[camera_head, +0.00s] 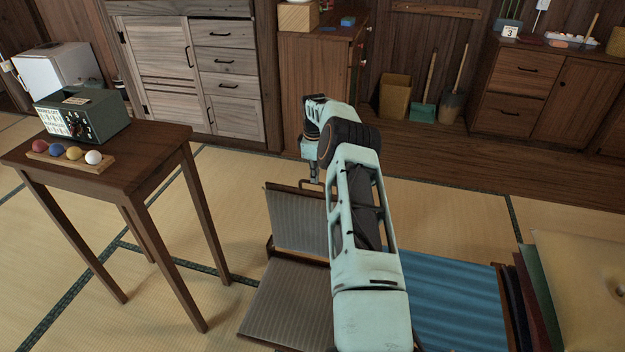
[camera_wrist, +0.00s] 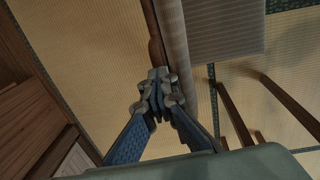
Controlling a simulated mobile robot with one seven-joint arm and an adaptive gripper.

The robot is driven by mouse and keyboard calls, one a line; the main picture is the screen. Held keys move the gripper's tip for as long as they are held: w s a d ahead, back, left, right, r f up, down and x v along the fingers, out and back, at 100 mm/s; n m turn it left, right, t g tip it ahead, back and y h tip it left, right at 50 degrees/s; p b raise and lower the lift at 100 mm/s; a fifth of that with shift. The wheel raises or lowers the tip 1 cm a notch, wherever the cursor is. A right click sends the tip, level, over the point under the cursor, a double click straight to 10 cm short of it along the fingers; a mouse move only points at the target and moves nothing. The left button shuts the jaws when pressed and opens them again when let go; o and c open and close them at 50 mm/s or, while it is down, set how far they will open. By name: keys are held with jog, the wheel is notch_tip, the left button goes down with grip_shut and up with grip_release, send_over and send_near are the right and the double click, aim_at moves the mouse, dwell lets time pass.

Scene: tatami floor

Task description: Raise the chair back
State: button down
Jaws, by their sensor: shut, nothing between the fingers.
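The chair has a grey ribbed back (camera_head: 296,221) and a grey ribbed seat (camera_head: 287,303) in a dark wooden frame, low on the floor. The back stands at an angle to the seat; its exact tilt is hard to tell, and my arm hides its right part. In the wrist view the back (camera_wrist: 175,38) shows edge-on with a brown wooden rail, and the seat (camera_wrist: 225,30) lies beyond it. My gripper (camera_wrist: 158,78) is shut and empty, its fingertips close to the rail; whether they touch it I cannot tell. In the head view the gripper is above the back's top edge.
A small wooden table (camera_head: 150,165) with a green radio (camera_head: 83,115) and several coloured balls on a board stands left of the chair. A blue ribbed surface (camera_head: 452,296) lies right of my arm. Wooden cabinets line the far wall. Tatami is clear behind the chair.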

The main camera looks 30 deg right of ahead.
aim_at(316, 197)
jog(key=shift+s+a+f+g, duration=0.15)
jog(key=shift+s+f, duration=0.2)
jog(key=shift+f, duration=0.35)
jog(key=shift+s+a+f+g, duration=0.15)
jog(key=shift+s+f, duration=0.15)
jog(key=shift+f, duration=0.35)
jog(key=c, duration=2.3)
grip_release()
jog(key=shift+c, duration=0.2)
jog(key=o, duration=0.3)
jog(key=shift+d+f, duration=0.1)
jog(key=shift+f, duration=0.25)
jog(key=shift+w+r, duration=0.1)
jog(key=shift+d+r, duration=0.1)
jog(key=shift+r, duration=0.1)
jog(key=shift+w+r, duration=0.1)
jog(key=shift+r, duration=0.2)
jog(key=r, duration=1.1)
jog(key=shift+a+r, duration=0.3)
jog(key=shift+a, duration=0.05)
